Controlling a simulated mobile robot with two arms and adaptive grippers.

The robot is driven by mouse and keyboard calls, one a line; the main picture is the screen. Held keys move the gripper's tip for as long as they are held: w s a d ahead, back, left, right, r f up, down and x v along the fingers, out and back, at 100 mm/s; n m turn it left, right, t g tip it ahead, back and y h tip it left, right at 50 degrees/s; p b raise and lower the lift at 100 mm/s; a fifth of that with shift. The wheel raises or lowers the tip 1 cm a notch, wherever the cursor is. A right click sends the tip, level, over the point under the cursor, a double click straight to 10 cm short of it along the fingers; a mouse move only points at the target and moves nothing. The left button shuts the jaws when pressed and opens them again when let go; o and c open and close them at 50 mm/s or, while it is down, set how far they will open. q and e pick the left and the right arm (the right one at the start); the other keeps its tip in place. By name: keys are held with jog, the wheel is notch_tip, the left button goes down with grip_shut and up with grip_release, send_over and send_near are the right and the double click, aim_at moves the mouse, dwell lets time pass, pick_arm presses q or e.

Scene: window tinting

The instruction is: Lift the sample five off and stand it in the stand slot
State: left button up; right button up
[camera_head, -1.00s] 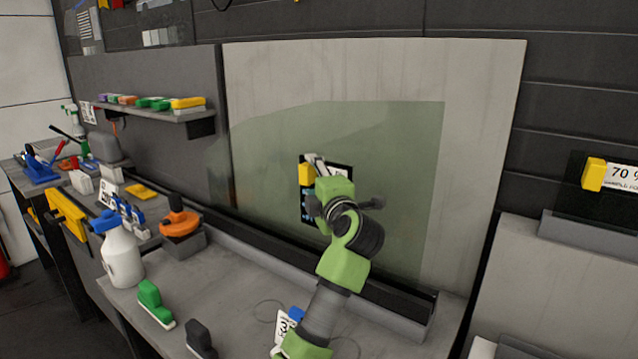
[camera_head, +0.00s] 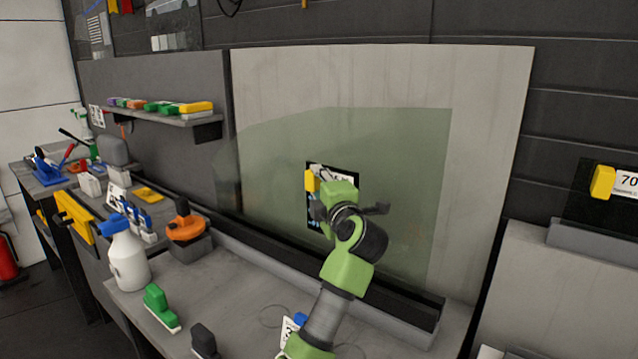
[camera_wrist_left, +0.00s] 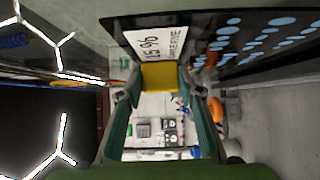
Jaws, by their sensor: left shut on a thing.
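The sample five is a dark card (camera_head: 313,219) with a white label and a yellow tab (camera_head: 311,181). It is upright against the green-tinted glass pane (camera_head: 405,150); I cannot tell whether it still touches the pane. My left gripper (camera_head: 322,192) is in front of the card and partly hides it. I cannot make out an empty stand slot. My right gripper is out of view.
A 70 % sample with a yellow tab (camera_head: 602,182) stands in a grey block (camera_head: 575,236) at right. The bench holds a spray bottle (camera_head: 128,262), a green tool (camera_head: 160,308), an orange tool (camera_head: 186,228) and a numbered label card (camera_head: 288,331). A black rail runs below the pane.

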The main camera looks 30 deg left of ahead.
pick_arm(q)
jog(key=shift+s+a+r+p, duration=0.15)
jog(key=shift+s+p, duration=0.35)
jog(key=shift+s, duration=0.25)
jog(key=shift+s+r+p, duration=0.1)
jog(key=shift+s+p, duration=0.4)
jog(key=shift+s, duration=0.2)
jog(key=s+p, duration=0.4)
jog(key=s, duration=0.2)
jog(key=shift+a+r, duration=0.2)
jog(key=shift+r, duration=0.1)
jog(key=shift+f, duration=0.1)
